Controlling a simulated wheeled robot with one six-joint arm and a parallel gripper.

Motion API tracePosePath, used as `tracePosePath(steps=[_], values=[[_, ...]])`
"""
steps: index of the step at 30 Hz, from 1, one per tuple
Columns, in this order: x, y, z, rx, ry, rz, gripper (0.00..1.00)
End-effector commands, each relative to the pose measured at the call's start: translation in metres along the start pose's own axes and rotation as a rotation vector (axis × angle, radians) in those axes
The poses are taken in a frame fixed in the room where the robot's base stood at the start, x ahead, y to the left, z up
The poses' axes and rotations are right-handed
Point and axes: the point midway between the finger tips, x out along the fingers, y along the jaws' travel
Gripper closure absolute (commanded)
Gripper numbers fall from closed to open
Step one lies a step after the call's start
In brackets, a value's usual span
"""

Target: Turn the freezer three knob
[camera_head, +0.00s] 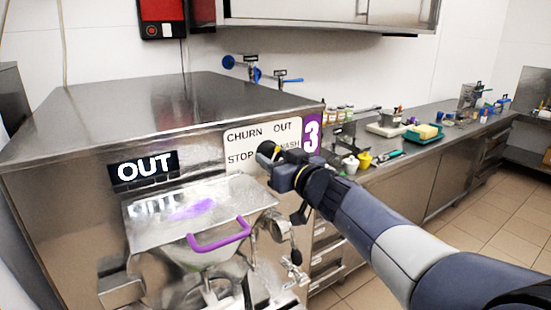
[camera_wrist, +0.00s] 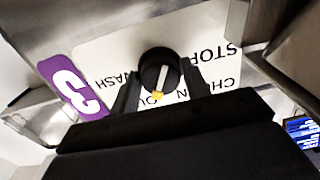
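The freezer three knob (camera_wrist: 160,70) is round and black, with a white pointer line and a yellow tip. It sits on a white label plate (camera_head: 240,145) reading CHURN, OUT, STOP and WASH, beside a purple 3 tag (camera_head: 311,133). In the wrist view its yellow tip lies by the partly hidden OUT word. My gripper (camera_wrist: 160,80) faces the plate with a finger on each side of the knob, slightly apart from it as far as I can see. In the head view my gripper (camera_head: 276,160) covers much of the knob. The freezer display (camera_head: 145,170) reads OUT.
Below the display is a clear-topped hatch (camera_head: 190,205) with a purple handle (camera_head: 220,238). A counter (camera_head: 430,145) with small jars, a teal tray (camera_head: 424,134) and a scale stands at the right. Blue-handled taps (camera_head: 245,65) are on the wall behind the freezer.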

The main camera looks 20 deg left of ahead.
Motion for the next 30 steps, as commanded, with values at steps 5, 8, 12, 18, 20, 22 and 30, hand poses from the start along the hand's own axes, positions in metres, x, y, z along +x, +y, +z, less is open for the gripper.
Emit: tracePosePath(steps=[5,8,12,18,20,22,30], values=[[0.0,-0.0002,-0.0001,0.0,0.0,0.0,0.73],[0.0,-0.0002,-0.0002,0.0,0.0,0.0,0.81],[0.0001,-0.0002,-0.0003,-0.004,0.001,-0.001,0.81],[0.0001,-0.0001,-0.0007,-0.05,0.001,0.0,0.81],[0.0001,0.0,-0.0008,-0.077,0.001,0.0,0.81],[0.0001,0.0001,-0.0009,-0.119,0.001,0.0,0.81],[0.0001,0.0007,-0.001,-0.345,0.001,0.0,0.81]])
